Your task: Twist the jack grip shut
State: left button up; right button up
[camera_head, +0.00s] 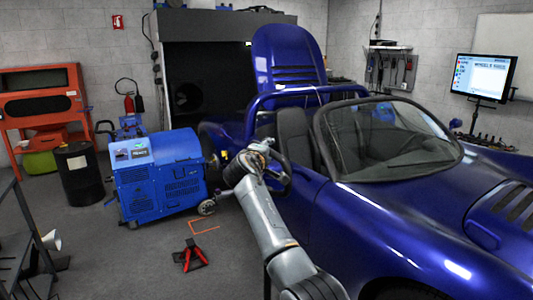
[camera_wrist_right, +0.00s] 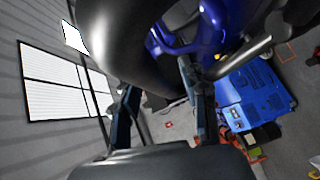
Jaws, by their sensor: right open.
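I cannot make out the jack grip for sure in either view. My right arm reaches up from the bottom of the head view, and its gripper end (camera_head: 252,156) is between the blue dynamometer unit and the blue car's side. In the right wrist view two dark fingers stand apart, so my right gripper (camera_wrist_right: 160,92) is open, with nothing visible held between them. A large dark curved shape (camera_wrist_right: 130,40) fills the top of that view and hides what is behind it. A small yellow part (camera_head: 224,155) shows beside the gripper. My left gripper is not in view.
The blue dynamometer unit (camera_head: 158,178) stands on wheels at left; the blue car (camera_head: 330,215) fills the right. A red and black item (camera_head: 190,256) lies on the floor near an orange floor marking (camera_head: 204,226). A black drum (camera_head: 79,174) stands at far left.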

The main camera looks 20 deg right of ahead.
jog(key=v, duration=1.2)
jog(key=s+a+f+n+g+y, duration=0.1)
jog(key=s+f+g+y, duration=0.15)
jog(key=f, duration=1.75)
jog(key=s+a+f+g+y, duration=0.1)
jog(key=f+y, duration=0.2)
jog(key=f, duration=1.7)
jog(key=s+f+m+g+y, duration=0.1)
jog(key=s+f, duration=0.4)
jog(key=f, duration=0.3)
jog(key=s+f+g, duration=0.2)
jog(key=s+f, duration=0.4)
jog(key=f, duration=0.2)
jog(key=s+d+f+m+g+y, duration=0.1)
jog(key=s+d+f+m+g, duration=0.1)
jog(key=s+f, duration=0.95)
jog(key=s+d+f+m+g+y, duration=0.1)
jog(key=s+d+f+m+g, duration=0.1)
jog(key=s+f, duration=0.9)
jog(key=s+d+f+m+g, duration=0.1)
jog(key=s+d, duration=0.1)
jog(key=s, duration=1.2)
jog(key=s+d+f+m+g, duration=0.1)
jog(key=s+d+f+m, duration=0.1)
jog(key=s, duration=1.3)
jog(key=shift+d+f+m, duration=0.2)
jog(key=shift+m, duration=0.1)
